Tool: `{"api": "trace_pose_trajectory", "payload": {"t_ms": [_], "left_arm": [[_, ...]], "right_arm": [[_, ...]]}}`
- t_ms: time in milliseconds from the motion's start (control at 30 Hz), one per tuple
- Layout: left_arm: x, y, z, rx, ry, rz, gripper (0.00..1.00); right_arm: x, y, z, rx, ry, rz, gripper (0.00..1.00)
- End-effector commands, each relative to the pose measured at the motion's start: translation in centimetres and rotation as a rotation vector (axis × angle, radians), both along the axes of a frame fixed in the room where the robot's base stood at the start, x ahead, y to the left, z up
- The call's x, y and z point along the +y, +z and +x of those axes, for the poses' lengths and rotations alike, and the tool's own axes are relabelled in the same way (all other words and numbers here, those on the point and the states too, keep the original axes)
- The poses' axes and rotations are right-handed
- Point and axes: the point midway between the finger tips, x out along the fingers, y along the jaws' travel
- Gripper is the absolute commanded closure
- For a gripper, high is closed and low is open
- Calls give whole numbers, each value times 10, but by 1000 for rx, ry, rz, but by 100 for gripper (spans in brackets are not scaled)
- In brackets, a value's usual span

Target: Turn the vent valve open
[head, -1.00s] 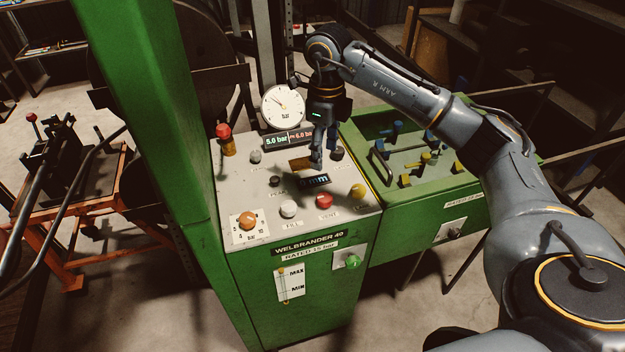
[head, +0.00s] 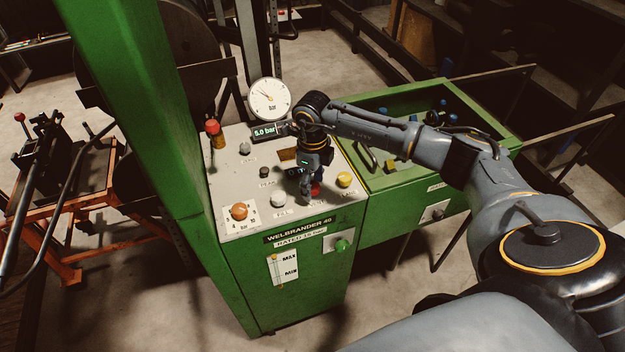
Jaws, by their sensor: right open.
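The vent valve is the red knob (head: 316,188) near the front right of the grey panel top (head: 228,168) on the green machine. My right gripper (head: 307,201) points down over the front of the panel. It covers part of the red knob and the label below it. Its fingers are small and dark here, and I see nothing held in them. I cannot tell whether a finger touches the knob. My left gripper is not in view.
A white knob (head: 278,199) stands just left of the gripper and a yellow knob (head: 344,180) just right. An orange knob (head: 239,212) is at the front left. A round gauge (head: 269,98) and a display reading 5.0 bar (head: 265,132) stand behind.

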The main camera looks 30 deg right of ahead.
Motion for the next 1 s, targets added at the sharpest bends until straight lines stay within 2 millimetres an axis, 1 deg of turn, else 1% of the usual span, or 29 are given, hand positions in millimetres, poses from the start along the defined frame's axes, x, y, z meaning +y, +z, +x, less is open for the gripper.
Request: {"api": "trace_pose_trajectory", "payload": {"t_ms": [200,267,300,367,400,467,500,767,1000], "left_arm": [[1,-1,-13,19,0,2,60],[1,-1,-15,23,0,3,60],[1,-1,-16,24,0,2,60],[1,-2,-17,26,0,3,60],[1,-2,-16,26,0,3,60],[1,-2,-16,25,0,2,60],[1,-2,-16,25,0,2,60],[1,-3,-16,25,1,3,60],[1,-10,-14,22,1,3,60]], "right_arm": [[0,-1,0,0,0,0,42],[0,0,0,0,0,0,54],[0,0,0,0,0,0,63],[0,0,0,0,0,0,75],[0,0,0,0,0,0,83],[0,0,0,0,0,0,95],[0,0,0,0,0,0,97],[0,-1,0,-1,-25,1,97],[0,-1,0,-2,-139,1,97]]}}
